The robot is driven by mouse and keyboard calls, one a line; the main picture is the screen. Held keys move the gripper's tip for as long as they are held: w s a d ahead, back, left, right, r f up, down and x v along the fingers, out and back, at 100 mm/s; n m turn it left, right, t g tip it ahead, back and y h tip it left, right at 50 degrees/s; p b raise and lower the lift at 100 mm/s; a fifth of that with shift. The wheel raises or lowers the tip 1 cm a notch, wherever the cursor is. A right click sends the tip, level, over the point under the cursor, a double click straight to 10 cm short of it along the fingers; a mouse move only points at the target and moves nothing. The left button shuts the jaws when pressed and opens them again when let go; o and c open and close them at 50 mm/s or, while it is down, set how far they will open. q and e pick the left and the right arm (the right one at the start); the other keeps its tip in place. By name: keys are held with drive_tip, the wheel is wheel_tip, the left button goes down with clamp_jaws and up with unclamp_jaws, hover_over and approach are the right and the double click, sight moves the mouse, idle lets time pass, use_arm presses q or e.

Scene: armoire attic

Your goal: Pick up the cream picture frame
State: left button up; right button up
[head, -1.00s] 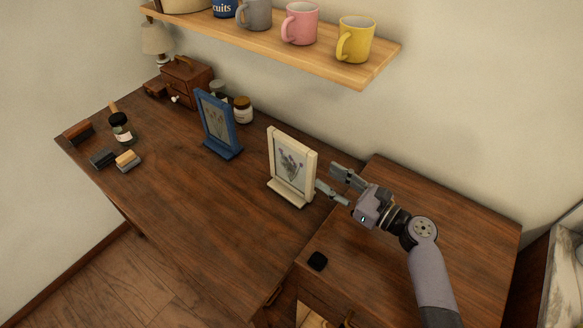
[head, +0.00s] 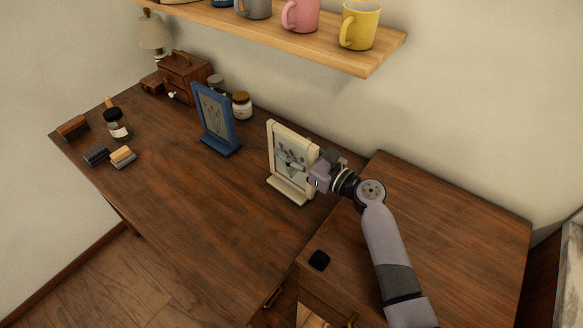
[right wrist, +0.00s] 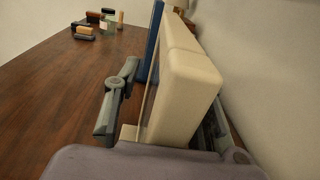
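The cream picture frame (head: 271,150) stands upright on the wooden desk, on its small cream base, with a flower picture inside. In the right wrist view the cream frame (right wrist: 190,85) is seen edge-on, close up. My right gripper (head: 306,163) is at the right edge of the frame. Its fingers straddle the frame's side: one finger is in front of the picture, with a visible gap to it, and the other is behind, mostly hidden. The right gripper (right wrist: 165,105) looks open around the frame. My left gripper is not in view.
A blue picture frame (head: 200,112) stands to the left, with jars (head: 241,105) behind it. A wall shelf (head: 335,55) with mugs hangs above. The desk (head: 190,195) before the frames is clear.

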drive_tip(key=shift+d, duration=0.1)
drive_tip(key=shift+c, duration=0.2)
clamp_jaws()
idle(0.8)
